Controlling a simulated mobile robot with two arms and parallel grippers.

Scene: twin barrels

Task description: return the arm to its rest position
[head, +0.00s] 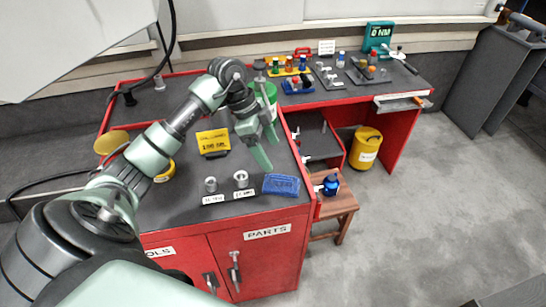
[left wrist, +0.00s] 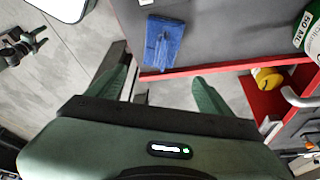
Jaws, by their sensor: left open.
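My left arm comes in from the left in the head view and reaches over the red cabinet's dark top. Its gripper (head: 267,146) is open and empty, with its pale green fingers pointing down above the top, behind the blue cloth. In the left wrist view the two fingers of the left gripper (left wrist: 160,68) stand wide apart with nothing between them. The blue cloth (head: 282,185) lies near the cabinet's front right corner; it also shows in the left wrist view (left wrist: 163,42). I cannot make out my right gripper.
On the cabinet (head: 163,212) stand two small metal cylinders, a yellow sign (head: 213,141) and a green bottle (head: 264,92) close to the gripper. A wooden stool (head: 335,208) with a blue item, and a yellow barrel (head: 365,147), are to the right.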

